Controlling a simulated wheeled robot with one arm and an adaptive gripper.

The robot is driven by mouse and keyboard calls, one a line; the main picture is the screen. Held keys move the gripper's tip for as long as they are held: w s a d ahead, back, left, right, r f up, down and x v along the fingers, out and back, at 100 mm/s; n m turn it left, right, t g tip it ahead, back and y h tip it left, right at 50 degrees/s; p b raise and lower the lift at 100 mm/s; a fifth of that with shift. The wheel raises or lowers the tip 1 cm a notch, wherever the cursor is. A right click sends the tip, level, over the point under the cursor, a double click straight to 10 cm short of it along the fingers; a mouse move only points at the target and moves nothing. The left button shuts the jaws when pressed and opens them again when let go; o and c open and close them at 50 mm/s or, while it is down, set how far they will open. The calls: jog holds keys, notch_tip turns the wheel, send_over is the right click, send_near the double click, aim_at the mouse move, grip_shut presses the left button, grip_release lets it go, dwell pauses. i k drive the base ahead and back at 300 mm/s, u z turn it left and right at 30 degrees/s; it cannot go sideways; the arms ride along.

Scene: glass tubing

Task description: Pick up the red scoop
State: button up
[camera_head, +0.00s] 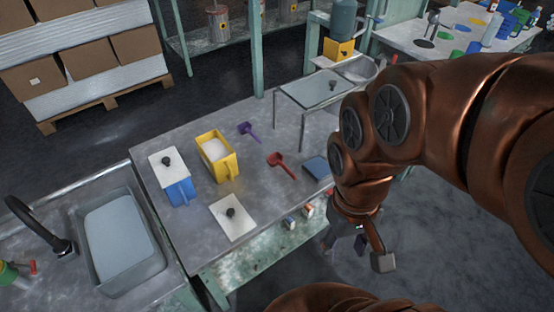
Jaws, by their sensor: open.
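The red scoop (280,163) lies on the grey metal table (191,221), right of the yellow bin and toward the table's right half. Its handle points down and right. My gripper (371,254) is at the lower right, beyond the table's right edge and above the floor, apart from the scoop. One finger shows clearly, with a grey pad; the other finger is partly hidden and dark. The gripper is open, and I see nothing held in it.
A purple scoop (248,131), a yellow bin (227,168) of white powder, a blue lidded bin (180,193), a white lid (232,216) and a blue square (316,167) are on the table. A raised glass-topped stand (312,90) stands behind. A sink (118,240) is at left.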

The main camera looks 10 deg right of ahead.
aim_at(276, 158)
jog(key=u, duration=0.65)
jog(key=k, duration=0.8)
jog(key=u, duration=0.7)
